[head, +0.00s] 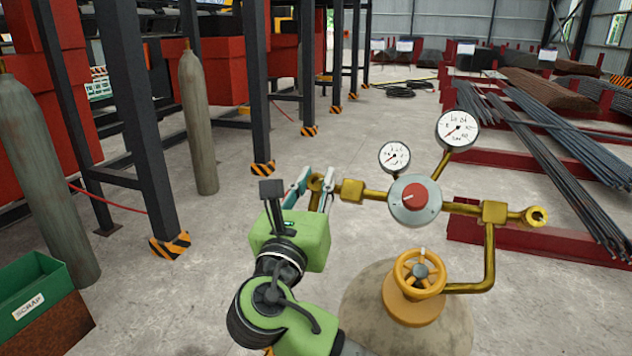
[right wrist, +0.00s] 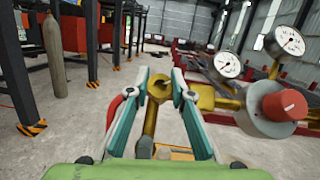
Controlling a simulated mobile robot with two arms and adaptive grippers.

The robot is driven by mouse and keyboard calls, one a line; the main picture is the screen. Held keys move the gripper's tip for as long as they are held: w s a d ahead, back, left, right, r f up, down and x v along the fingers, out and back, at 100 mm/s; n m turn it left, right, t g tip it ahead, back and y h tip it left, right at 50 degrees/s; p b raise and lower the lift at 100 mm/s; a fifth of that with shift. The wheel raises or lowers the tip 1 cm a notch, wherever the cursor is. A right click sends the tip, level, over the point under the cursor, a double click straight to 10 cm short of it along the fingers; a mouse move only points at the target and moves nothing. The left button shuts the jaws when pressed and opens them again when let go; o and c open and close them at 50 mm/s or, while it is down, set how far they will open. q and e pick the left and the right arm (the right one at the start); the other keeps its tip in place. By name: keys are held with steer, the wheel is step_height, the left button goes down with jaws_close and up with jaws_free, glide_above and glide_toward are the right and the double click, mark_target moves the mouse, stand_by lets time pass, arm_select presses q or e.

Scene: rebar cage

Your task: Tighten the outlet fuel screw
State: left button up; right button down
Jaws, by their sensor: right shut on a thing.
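A brass regulator (head: 415,203) with a red knob and two round gauges stands above a brass valve handwheel (head: 420,272) on a tank. Its left arm ends near a brass hex nut (head: 352,190), also in the right wrist view (right wrist: 204,97). My right gripper (head: 312,186) is just left of this nut, its fingers shut on a brass ring-ended piece (right wrist: 157,89). The piece's stem runs back between the fingers towards the palm. I cannot tell whether the piece touches the nut or pipe. My left gripper is not in view.
A brass pipe end (head: 535,216) projects to the right of the regulator. Grey cylinders (head: 198,125) and dark posts with striped feet stand at left. A green scrap bin (head: 28,295) is at lower left. Rebar bundles (head: 560,150) lie on red supports at right.

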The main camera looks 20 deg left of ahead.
steer(key=c, duration=1.8)
jaws_free()
steer(key=s, duration=0.4)
steer(key=s+f, duration=0.1)
steer(key=s, duration=0.3)
steer(key=s+f, duration=0.1)
steer(key=s, duration=0.2)
steer(key=shift+s+d+f, duration=0.1)
steer(key=shift+s+d, duration=0.2)
steer(key=shift+s, duration=0.1)
